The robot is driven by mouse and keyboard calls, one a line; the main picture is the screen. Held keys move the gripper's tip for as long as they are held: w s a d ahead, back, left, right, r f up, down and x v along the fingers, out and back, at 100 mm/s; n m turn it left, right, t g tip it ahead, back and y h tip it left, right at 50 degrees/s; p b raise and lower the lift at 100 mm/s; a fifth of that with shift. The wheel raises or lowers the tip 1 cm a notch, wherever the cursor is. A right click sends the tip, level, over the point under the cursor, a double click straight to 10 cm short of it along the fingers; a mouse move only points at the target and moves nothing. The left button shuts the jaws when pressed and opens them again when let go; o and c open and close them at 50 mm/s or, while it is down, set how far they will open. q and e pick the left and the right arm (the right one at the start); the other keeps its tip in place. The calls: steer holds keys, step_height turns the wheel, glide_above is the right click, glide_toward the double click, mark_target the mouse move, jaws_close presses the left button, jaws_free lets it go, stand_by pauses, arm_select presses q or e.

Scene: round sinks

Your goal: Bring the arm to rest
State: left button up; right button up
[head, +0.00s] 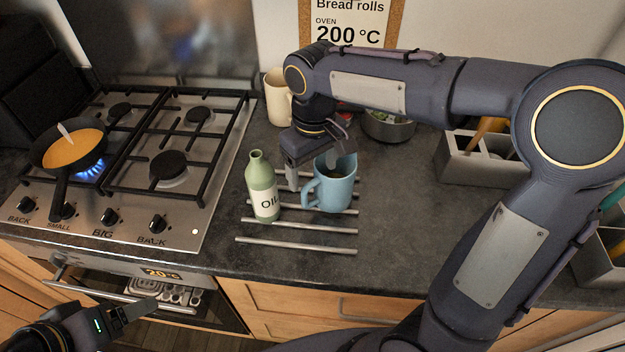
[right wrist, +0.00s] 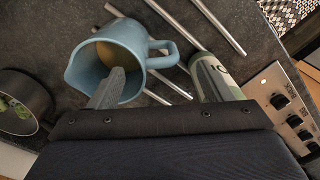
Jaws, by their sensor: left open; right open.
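My right gripper (head: 313,172) is open, pointing down over a blue mug (head: 337,190) that stands upright on the counter rods. In the right wrist view the mug (right wrist: 148,40) shows between the two fingers of my right gripper (right wrist: 160,80). One finger overlaps the mug's opening and the other is beside the green oil bottle (right wrist: 232,90). I cannot tell whether either finger touches. The oil bottle (head: 262,190) stands left of the mug. My left gripper (head: 140,308) is open and empty, low at the left in front of the oven.
Metal rods (head: 296,249) lie on the dark counter. A cream mug (head: 277,97) and a pot (head: 388,126) stand behind. A grey utensil holder (head: 470,165) is at right. A pan (head: 68,150) sits over a lit flame on the hob. Counter right of the blue mug is clear.

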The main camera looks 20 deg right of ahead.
steer(key=shift+r, duration=0.95)
steer(key=s+d+f+m+t+y, duration=0.1)
steer(key=s+d+m+t, duration=0.1)
steer(key=s, duration=0.6)
steer(key=s+d+f+m+t+y, duration=0.2)
steer(key=s+d+m+t, duration=0.1)
steer(key=s, duration=0.6)
steer(key=shift+s+d+f+m+t+y, duration=0.2)
steer(key=shift+s+d+m+t+y, duration=0.05)
steer(key=shift+s+m+t+y, duration=0.05)
